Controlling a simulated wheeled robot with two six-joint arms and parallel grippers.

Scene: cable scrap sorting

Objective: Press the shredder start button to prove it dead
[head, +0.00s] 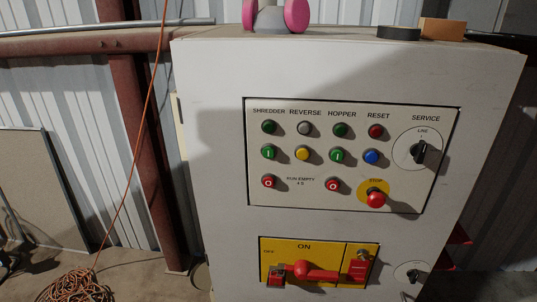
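The control panel (350,197) is on the front of a pale grey cabinet (212,150). The shredder start button (268,152), green and marked I, sits under a green lamp (269,127) in the SHREDDER column. A red O button (269,182) is below it. The red mushroom stop button (376,198) stands on a yellow disc. Below, a yellow plate (310,247) carries a red isolator handle (315,274), lying level and reaching left towards the OFF side. Red and metal parts sit at its left end; I cannot tell whether they are a lock. Neither gripper is in view.
Pink ear defenders (296,15), a black roll (398,33) and an orange block (442,29) are on the cabinet top. An orange cable (144,140) hangs at left into a coil (80,287) on the floor. The space before the panel is clear.

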